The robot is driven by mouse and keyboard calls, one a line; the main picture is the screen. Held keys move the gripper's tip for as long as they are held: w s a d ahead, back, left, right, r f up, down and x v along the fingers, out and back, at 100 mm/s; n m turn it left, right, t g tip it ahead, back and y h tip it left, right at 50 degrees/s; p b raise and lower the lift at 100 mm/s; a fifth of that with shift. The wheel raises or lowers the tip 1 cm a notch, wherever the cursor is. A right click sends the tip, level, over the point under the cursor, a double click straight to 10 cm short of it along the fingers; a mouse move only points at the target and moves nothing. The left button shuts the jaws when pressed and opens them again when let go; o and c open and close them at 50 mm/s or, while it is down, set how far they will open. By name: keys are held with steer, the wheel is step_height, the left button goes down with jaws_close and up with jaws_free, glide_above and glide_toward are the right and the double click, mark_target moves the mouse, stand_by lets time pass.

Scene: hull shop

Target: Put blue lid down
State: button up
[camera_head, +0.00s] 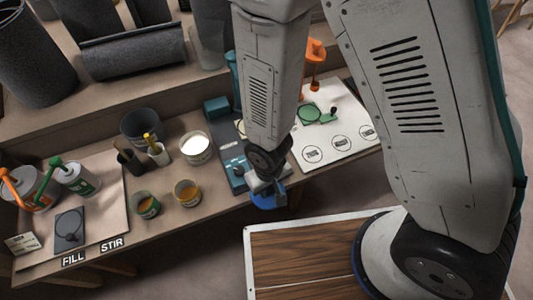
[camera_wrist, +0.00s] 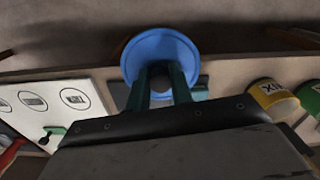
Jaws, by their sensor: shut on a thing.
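A round blue lid (camera_head: 267,202) hangs under my gripper (camera_head: 266,186) by the front edge of the bench in the head view. In the wrist view the blue lid (camera_wrist: 160,45) shows as a disc beyond the fingers. My gripper (camera_wrist: 159,82) is shut with its two green fingers on a dark round knob at the lid's middle. The fingers hide part of the lid. I cannot tell how high the lid is above the bench, or whether it touches anything.
A white board (camera_head: 345,135) with several marked circles and a green tool lies right of my gripper. A blue-grey device (camera_head: 228,150) stands just behind. Bench between pots and gripper is partly clear.

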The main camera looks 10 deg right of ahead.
steer(key=w, duration=0.4)
steer(key=w+d+f, duration=0.1)
steer(key=w, duration=0.8)
steer(key=shift+w+d+f, duration=0.15)
steer(key=shift+w+f, duration=0.15)
steer(key=shift+f, duration=0.75)
steer(key=shift+w+f, duration=0.15)
steer(key=shift+f, duration=0.7)
steer(key=o, duration=0.9)
steer(key=shift+f, duration=0.15)
steer(key=shift+o, duration=0.2)
step_height(320, 180, up, 12)
steer(key=shift+r, duration=0.2)
